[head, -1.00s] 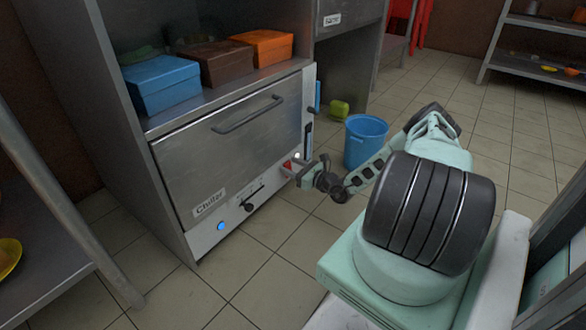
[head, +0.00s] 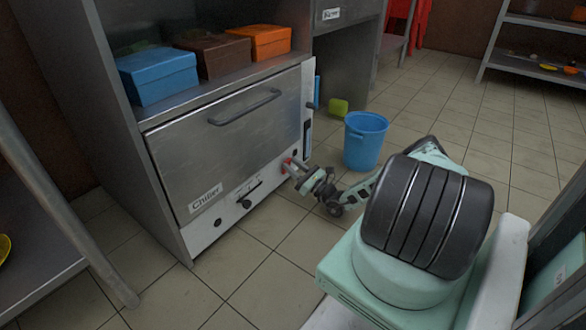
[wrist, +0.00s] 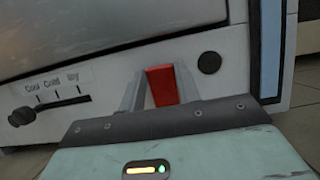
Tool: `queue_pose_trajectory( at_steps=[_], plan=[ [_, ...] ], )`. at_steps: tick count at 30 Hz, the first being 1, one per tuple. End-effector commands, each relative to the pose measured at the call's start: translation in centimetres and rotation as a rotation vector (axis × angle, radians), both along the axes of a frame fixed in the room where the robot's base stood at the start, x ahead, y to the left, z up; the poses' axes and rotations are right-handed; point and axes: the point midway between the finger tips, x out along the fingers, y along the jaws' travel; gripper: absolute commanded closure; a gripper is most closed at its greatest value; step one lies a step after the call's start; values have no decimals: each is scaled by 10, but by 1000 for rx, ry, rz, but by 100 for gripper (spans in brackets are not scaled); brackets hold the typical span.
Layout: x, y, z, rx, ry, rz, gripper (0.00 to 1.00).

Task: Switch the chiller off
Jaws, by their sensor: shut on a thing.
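The chiller (head: 225,140) is a steel-fronted unit with a long handle and a "Chiller" label, on the left in the head view. Its lower white panel has a round lamp (head: 217,222), now dark, and a slider (head: 245,203). The wrist view shows the slider knob (wrist: 22,116) at the left end of a scale reading Cool, Cold, Icy. A red switch (wrist: 162,86) is on the panel's right part. My gripper (head: 287,165) is at that switch, its two fingers shut on either side of it. The switch's lower part is hidden behind my gripper.
Blue (head: 158,76), brown (head: 212,54) and orange (head: 259,42) boxes sit on the shelf above the chiller. A blue bucket (head: 365,142) stands on the floor right of it, near a green item (head: 338,107). Tiled floor in front is clear.

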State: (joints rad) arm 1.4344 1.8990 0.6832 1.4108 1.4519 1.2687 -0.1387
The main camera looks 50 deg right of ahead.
Motion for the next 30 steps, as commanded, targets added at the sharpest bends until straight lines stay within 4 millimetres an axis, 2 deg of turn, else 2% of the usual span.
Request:
queue_pose_trajectory(
  at_steps=[3,4,6,15,20,22,30],
  plan=[
    [-1,0,0,0,2,0,90],
    [-1,0,0,0,2,-1,65],
    [-1,0,0,0,2,-1,45],
    [-1,0,0,0,3,-1,45],
    [-8,-1,0,2,5,-2,45],
    [-16,-2,0,2,5,-3,45],
    [-78,-7,1,1,4,-5,45]
  ],
)
